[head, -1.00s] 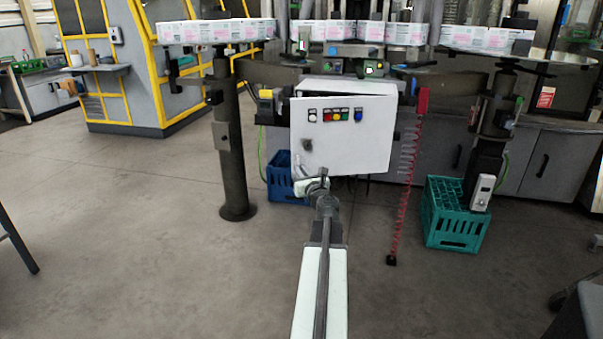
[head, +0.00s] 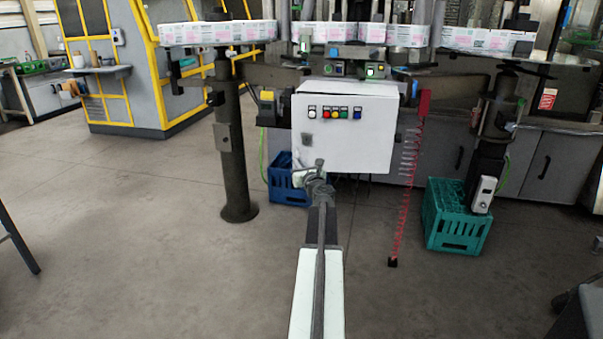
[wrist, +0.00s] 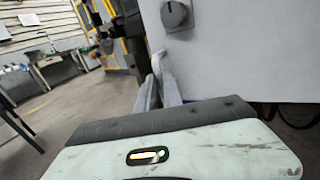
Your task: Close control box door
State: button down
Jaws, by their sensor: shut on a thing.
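The control box door (head: 350,140) is a pale grey panel with a row of coloured buttons near its top. It now lies flush or nearly flush with the front of the box; any small gap cannot be told. A dark knob sits low on its left side and shows in the wrist view (wrist: 175,14). The door also fills the upper right of the wrist view (wrist: 240,50). My gripper (head: 311,170) is at the door's lower left edge. Its fingers (wrist: 158,88) are shut at that edge, partly hidden by my wrist housing.
A blue crate (head: 287,184) stands on the floor behind my arm. A teal crate (head: 455,228) and a hanging red coiled cable (head: 407,180) are at the right. A dark post (head: 234,150) stands left of the box.

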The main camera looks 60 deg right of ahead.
jog(key=x, duration=0.4)
jog(key=s+d+x, duration=0.1)
jog(key=x, duration=0.1)
jog(key=shift+w+d, duration=0.25)
jog(key=shift+w, duration=0.15)
jog(key=c, duration=1.5)
grip_release()
jog(key=shift+s+a, duration=0.1)
jog(key=shift+s, duration=0.25)
jog(key=v, duration=0.7)
